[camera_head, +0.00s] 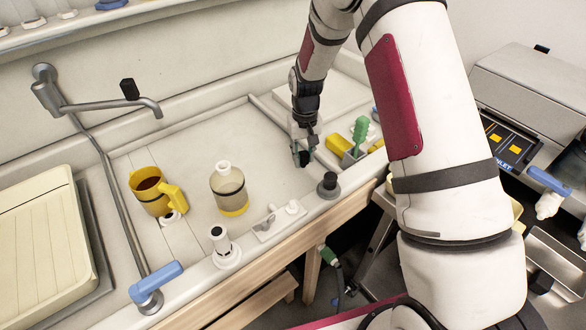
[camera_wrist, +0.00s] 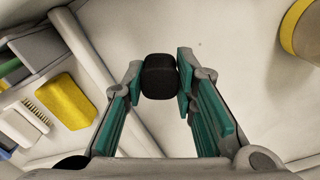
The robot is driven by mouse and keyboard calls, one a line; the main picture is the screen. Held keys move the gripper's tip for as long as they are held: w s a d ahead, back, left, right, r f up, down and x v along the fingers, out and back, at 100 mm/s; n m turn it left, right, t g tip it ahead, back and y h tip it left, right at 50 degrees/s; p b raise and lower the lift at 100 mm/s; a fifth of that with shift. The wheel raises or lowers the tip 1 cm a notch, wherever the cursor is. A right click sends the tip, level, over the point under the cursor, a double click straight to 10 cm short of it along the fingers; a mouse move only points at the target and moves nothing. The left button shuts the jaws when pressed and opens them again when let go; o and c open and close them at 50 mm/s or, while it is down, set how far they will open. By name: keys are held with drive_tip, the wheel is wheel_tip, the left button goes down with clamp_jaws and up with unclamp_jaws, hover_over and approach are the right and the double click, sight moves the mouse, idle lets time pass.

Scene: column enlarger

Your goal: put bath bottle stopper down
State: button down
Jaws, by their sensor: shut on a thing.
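My gripper (camera_head: 304,150) is over the right part of the pale basin, close to the low divider. In the wrist view my gripper (camera_wrist: 160,78) is shut on a small black stopper (camera_wrist: 159,76), which sits between the fingertips. In the head view the stopper (camera_head: 304,158) is a dark spot at the fingertips, partly hidden. The pale basin floor (camera_wrist: 210,25) shows around it; I cannot tell whether the stopper touches it. A clear bottle with a white neck and yellow base (camera_head: 228,187) stands upright in the basin, left of my gripper.
A yellow jug (camera_head: 157,192) stands left of the bottle. A tray right of my gripper holds a yellow block (camera_head: 339,145), a green brush (camera_head: 361,130) and other items. A dark knob (camera_head: 328,185) stands on the front rim. Basin floor between bottle and gripper is clear.

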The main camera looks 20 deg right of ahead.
sight(303, 166)
drive_tip(key=shift+f+p, duration=0.35)
drive_tip(key=shift+f, duration=2.85)
drive_tip(key=shift+f, duration=0.1)
drive_tip(key=c, duration=1.3)
unclamp_jaws()
